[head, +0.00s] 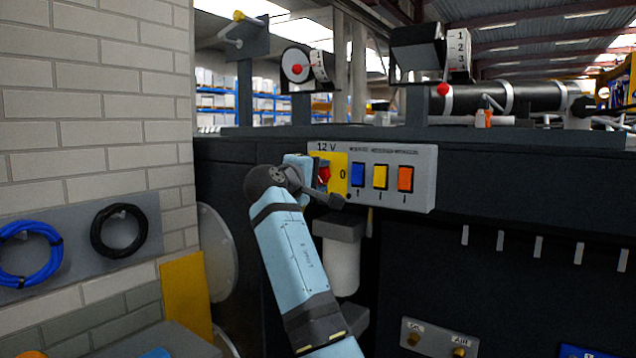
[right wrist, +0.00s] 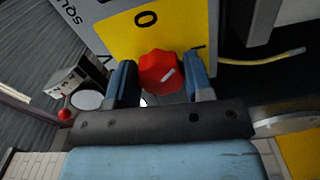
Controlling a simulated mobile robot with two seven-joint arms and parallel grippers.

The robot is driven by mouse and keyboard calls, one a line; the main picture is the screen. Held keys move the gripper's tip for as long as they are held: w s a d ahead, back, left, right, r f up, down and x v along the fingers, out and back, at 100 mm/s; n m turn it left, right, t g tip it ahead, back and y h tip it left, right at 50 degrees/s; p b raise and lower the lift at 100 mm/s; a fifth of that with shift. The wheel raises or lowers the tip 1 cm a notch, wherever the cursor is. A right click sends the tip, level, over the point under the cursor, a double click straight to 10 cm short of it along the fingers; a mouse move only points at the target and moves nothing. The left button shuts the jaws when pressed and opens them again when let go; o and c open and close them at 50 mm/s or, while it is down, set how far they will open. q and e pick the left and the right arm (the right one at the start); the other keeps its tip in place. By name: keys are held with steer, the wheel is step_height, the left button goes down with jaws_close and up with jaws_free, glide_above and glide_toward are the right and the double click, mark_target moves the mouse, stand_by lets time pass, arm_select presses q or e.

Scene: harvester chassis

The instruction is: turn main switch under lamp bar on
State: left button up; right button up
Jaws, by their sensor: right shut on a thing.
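The main switch is a red rotary knob (head: 324,175) on a yellow plate (head: 338,168), at the left end of a light-grey panel marked "12 V". In the right wrist view the knob (right wrist: 161,70) carries a short white mark, slanting toward the upper right. A black "0" is printed on the yellow plate (right wrist: 190,30). My right gripper (head: 316,173) is shut on the knob, one finger on either side. The gripper and wrist partly hide the knob and plate in the head view. My left gripper is not in view.
Blue (head: 358,175), yellow (head: 380,177) and orange (head: 405,179) rockers sit right of the knob. A white cylinder (head: 341,268) hangs below the panel. A brick wall (head: 95,120) with a blue hose coil (head: 28,254) stands at left. A yellow wire (right wrist: 270,57) runs near the knob.

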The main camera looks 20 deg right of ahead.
steer(key=m+b, duration=0.1)
steer(key=m, duration=0.1)
steer(key=shift+d+r+m, duration=0.1)
steer(key=shift+m, duration=0.3)
steer(key=m+b, duration=0.2)
steer(key=m, duration=0.2)
steer(key=shift+m, duration=0.3)
steer(key=o, duration=0.8)
steer(key=shift+o, duration=0.6)
steer(key=shift+w+b, duration=0.1)
steer(key=shift+b, duration=0.2)
